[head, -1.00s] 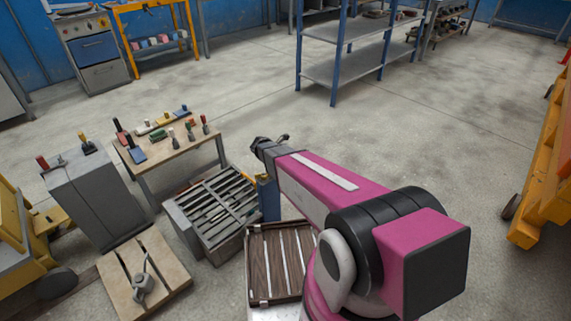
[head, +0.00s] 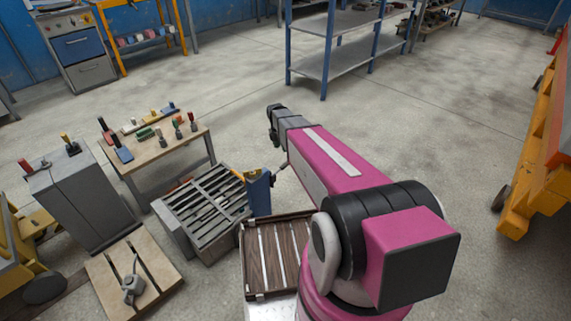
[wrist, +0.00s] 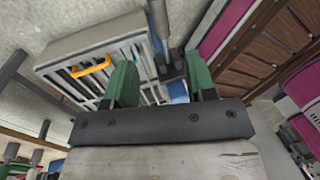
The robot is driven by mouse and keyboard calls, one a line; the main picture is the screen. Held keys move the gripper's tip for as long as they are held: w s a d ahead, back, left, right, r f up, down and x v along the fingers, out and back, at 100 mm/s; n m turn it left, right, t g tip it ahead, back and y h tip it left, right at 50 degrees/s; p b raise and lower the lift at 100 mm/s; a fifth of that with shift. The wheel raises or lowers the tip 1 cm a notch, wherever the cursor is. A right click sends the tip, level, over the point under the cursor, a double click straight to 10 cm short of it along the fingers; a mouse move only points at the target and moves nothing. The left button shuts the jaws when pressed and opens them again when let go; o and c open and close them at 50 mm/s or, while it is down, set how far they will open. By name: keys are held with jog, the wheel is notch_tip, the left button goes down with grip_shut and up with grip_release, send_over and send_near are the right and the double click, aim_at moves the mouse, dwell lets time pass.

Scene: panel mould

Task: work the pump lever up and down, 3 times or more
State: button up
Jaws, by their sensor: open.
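A narrow blue post (head: 259,192) stands beside the grated box, and a thin dark rod (head: 281,168) slants up to the right from its top. I take these for the pump and its lever, but they are small. In the wrist view a grey rod (wrist: 158,22) runs up from a dark bracket above a blue piece (wrist: 179,91). My gripper (wrist: 162,80) is open, its two green fingers apart. The rod and bracket show between and beyond the fingers, with nothing visibly gripped.
The grated metal box (head: 180,228) carries a yellow handle (wrist: 92,68). A brown slatted crate (head: 254,262) stands in front of the post. A tool table (head: 190,143), a grey cabinet (head: 78,205) and a wooden board (head: 108,268) lie left.

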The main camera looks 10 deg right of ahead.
aim_at(284, 164)
jog(key=f, duration=0.3)
jog(key=s+f, duration=0.1)
jog(key=f, duration=0.3)
jog(key=d+f, duration=0.1)
jog(key=f, duration=0.2)
jog(key=shift+s+d+f, duration=0.1)
jog(key=shift+s+f, duration=0.15)
jog(key=shift+s, duration=0.1)
